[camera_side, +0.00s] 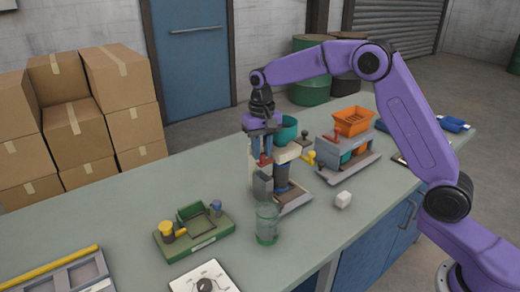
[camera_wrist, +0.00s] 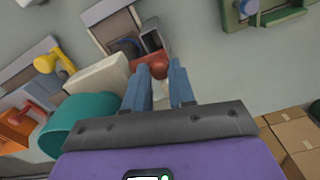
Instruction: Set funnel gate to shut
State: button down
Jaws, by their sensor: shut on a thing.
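The funnel (camera_side: 287,130) is a teal cup on top of a pale-bodied filler stand (camera_side: 290,153) near the middle of the bench; it also shows at the left in the wrist view (camera_wrist: 82,122). A red gate lever (camera_side: 264,159) with a rounded knob sticks out of the stand's near side. My gripper (camera_side: 262,155) points down over this lever. In the wrist view its blue fingertips (camera_wrist: 160,68) are on either side of the red knob (camera_wrist: 158,68), shut on it. The fingers hide part of the lever, and the gate inside is not visible.
A second station (camera_side: 348,152) with an orange bin (camera_side: 353,121) and its own red lever stands to the right.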

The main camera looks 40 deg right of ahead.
jog(key=c, duration=0.9)
grip_release()
jog(key=shift+d, duration=0.35)
jog(key=shift+c, duration=0.2)
jog(key=shift+a, duration=0.4)
jog(key=shift+a+r, duration=0.15)
jog(key=shift+r, duration=0.15)
jog(key=shift+s+a+r+n, duration=0.6)
jog(key=shift+s+a+r, duration=0.3)
jog(key=shift+r, duration=7.35)
jog(key=s+f+n, duration=0.3)
jog(key=s, duration=0.6)
jog(key=s+a+f+n, duration=0.1)
jog(key=s+f+n, duration=0.2)
jog(key=s, duration=0.5)
jog(key=s+a+f+n, duration=0.1)
jog(key=s+f+n, duration=0.2)
jog(key=s, duration=0.6)
jog(key=shift+s+n, duration=0.35)
jog(key=shift+n, duration=0.05)
